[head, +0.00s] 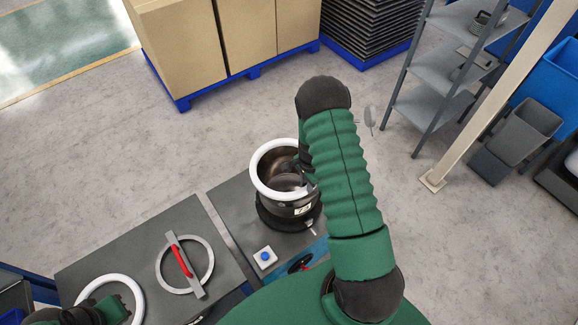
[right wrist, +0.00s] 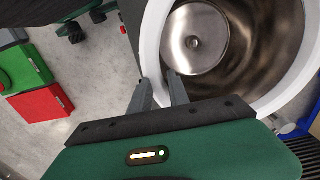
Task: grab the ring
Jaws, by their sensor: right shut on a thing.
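A white ring (head: 254,170) lies around the top rim of a shiny metal pot (head: 283,208) on the dark table. In the right wrist view the white ring (right wrist: 152,42) curves around the pot's round inside. My right gripper (right wrist: 158,84) is shut on the ring's near edge, one finger on each side. In the head view my right arm hides most of this gripper. A second white ring (head: 137,293) lies on the table at the lower left. My left gripper (head: 88,312) is over it, dark and cut off by the frame; its fingers are unclear.
A grey ring-shaped lid with a red handle (head: 181,261) lies left of the pot. A small box with a blue button (head: 265,257) is in front of it. Cartons (head: 190,40), a grey shelf (head: 440,60) and bins (head: 525,130) stand beyond open floor.

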